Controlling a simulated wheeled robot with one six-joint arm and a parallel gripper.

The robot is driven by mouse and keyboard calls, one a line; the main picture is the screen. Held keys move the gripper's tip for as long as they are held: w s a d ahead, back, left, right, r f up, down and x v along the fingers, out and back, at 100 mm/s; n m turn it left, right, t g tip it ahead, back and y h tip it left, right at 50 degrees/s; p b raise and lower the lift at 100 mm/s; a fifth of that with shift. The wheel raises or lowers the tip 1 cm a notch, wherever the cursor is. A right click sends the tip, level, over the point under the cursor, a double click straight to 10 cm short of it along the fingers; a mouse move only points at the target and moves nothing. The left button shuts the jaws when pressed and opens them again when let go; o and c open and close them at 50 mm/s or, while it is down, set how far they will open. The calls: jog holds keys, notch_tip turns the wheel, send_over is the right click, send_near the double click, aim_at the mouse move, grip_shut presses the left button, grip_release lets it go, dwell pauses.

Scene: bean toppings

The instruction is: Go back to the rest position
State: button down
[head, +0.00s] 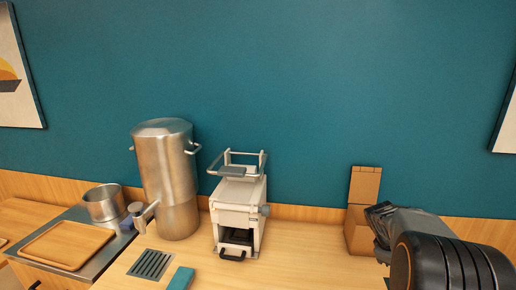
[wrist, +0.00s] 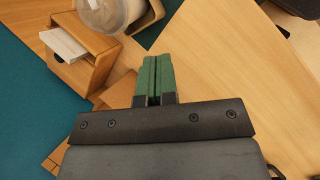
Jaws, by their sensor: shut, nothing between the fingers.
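My gripper (wrist: 155,78) shows in the wrist view with its two green fingers together and nothing between them. It is over the wooden counter (wrist: 225,60), beside a wooden box. In the head view my arm reaches in from the lower right, in front of a brown wooden holder (head: 365,186). The fingers themselves cannot be made out in the head view.
The wrist view shows the wooden box (wrist: 98,60) with white paper, and a clear round container (wrist: 101,14). In the head view, a steel urn (head: 166,170), a white machine (head: 237,215), a drain grate (head: 152,264) and a wooden tray (head: 68,245) stand left.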

jog(key=s+a+r+m+t+y, duration=0.1)
jog(key=s+a, duration=0.3)
jog(key=a, duration=0.4)
jog(key=s+a+r+m+t+y, duration=0.2)
jog(key=s+a+r+m+t, duration=0.1)
jog(key=a, duration=0.6)
jog(key=s+a+r+m+t+y, duration=0.1)
jog(key=s+a+r+m+y, duration=0.1)
jog(key=s+a, duration=0.3)
jog(key=shift+a+t, duration=0.4)
jog(key=shift+a, duration=1.75)
jog(key=shift+r, duration=0.1)
